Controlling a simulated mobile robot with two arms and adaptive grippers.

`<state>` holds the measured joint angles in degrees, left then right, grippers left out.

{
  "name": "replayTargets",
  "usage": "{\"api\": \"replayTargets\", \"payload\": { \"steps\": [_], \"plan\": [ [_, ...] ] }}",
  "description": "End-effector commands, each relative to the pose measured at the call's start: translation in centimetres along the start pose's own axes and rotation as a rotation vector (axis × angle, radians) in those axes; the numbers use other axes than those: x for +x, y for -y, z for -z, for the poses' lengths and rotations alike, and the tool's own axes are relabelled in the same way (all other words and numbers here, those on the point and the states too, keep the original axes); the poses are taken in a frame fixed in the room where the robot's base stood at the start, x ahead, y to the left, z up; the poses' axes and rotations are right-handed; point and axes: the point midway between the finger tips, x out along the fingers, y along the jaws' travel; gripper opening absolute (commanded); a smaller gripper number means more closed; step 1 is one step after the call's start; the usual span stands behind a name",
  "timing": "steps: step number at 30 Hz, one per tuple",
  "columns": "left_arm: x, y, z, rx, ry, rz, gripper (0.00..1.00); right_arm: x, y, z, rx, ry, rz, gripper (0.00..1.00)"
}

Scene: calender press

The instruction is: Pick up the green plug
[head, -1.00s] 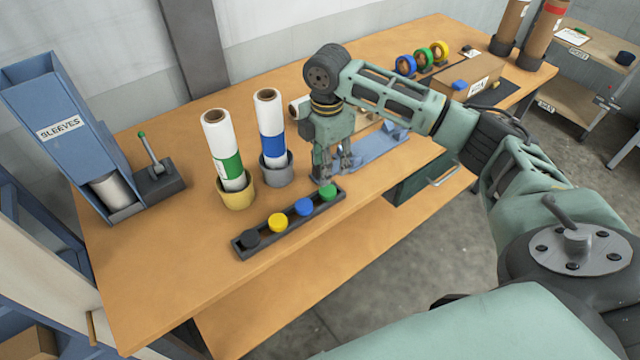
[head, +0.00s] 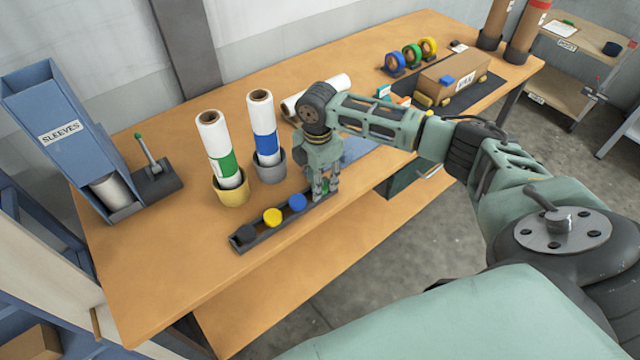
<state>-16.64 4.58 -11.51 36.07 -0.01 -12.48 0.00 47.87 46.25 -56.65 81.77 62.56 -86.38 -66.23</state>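My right gripper (head: 323,194) points down at the right end of the dark plug tray (head: 262,239) on the wooden bench. The green plug is hidden behind the gripper's fingers at that end. A blue plug (head: 297,202), a yellow plug (head: 272,217) and a black plug (head: 245,233) sit in a row in the tray to the left. The fingers are at tray height, but I cannot tell whether they are closed on the green plug. My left gripper is not in view.
Behind the tray, a roll with a green band (head: 221,150) stands in a yellow cup (head: 231,190), and a roll with a blue band (head: 264,130) in a grey cup (head: 270,166). A blue sleeves dispenser (head: 62,130) stands at left. The bench front (head: 190,290) is clear.

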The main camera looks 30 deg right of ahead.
Motion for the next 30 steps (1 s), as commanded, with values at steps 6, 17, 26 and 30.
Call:
{"api": "replayTargets", "payload": {
  "steps": [6, 17, 26, 30],
  "plan": [
    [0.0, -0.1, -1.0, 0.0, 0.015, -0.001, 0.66, -0.1, -0.1, 0.0, 0.0, 0.0, -0.002, 0.13],
    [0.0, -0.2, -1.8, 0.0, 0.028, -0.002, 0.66, -0.2, -0.2, 0.0, 0.001, 0.0, -0.006, 0.12],
    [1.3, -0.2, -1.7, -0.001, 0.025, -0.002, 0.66, -3.0, -0.4, 0.0, 0.0, -0.002, -0.012, 0.11],
    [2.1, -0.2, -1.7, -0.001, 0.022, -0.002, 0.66, -4.9, 1.0, -1.6, 0.005, 0.002, -0.005, 0.11]
  ]
}}
